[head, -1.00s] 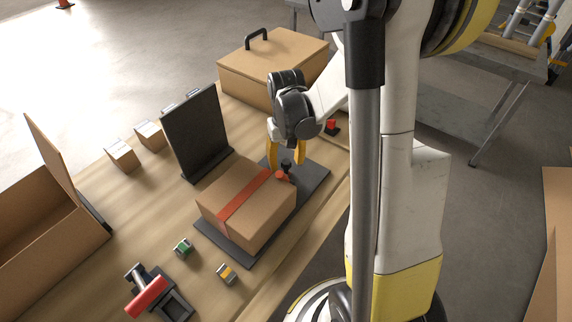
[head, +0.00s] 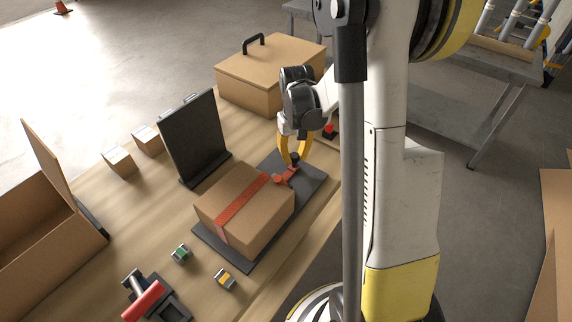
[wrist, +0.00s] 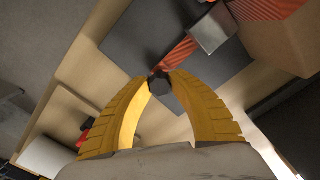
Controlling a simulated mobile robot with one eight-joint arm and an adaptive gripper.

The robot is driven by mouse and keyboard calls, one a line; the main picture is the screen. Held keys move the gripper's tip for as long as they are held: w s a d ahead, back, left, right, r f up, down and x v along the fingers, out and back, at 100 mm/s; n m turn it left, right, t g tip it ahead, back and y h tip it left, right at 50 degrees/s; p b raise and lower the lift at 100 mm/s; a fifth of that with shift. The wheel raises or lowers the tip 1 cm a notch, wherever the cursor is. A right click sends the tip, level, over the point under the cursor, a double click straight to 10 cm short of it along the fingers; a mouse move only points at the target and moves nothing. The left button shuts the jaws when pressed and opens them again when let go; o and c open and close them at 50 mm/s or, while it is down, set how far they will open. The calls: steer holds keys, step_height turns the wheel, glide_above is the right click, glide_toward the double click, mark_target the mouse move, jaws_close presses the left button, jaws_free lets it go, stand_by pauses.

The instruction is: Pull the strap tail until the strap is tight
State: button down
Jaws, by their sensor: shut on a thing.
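A closed cardboard box (head: 245,208) sits on a dark flat plate (head: 308,172) on the wooden table. A red strap (head: 241,205) runs over its top, and its tail (head: 288,174) leaves the box on the right. My gripper (head: 295,160) is shut on the dark end piece of the strap tail, beyond the box's right side. In the wrist view the yellow fingers (wrist: 160,76) meet at this dark end piece (wrist: 158,86). The red webbing (wrist: 180,52) runs from it to a grey metal buckle (wrist: 212,32) beside the box. The fingers partly hide the end piece.
A black upright panel (head: 195,137) stands behind the box. A lidded carton with a handle (head: 270,75) is at the back. A red-handled tool (head: 143,300) and small green (head: 181,253) and yellow (head: 225,279) blocks lie in front. An open carton (head: 40,240) is at left.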

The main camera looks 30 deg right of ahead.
steer(key=shift+w+d, duration=0.2)
steer(key=shift+d, duration=0.3)
steer(key=shift+w+d, duration=0.2)
steer(key=shift+d, duration=0.3)
steer(key=c, duration=1.1)
jaws_free()
steer(key=shift+c, duration=0.2)
step_height(320, 180, up, 12)
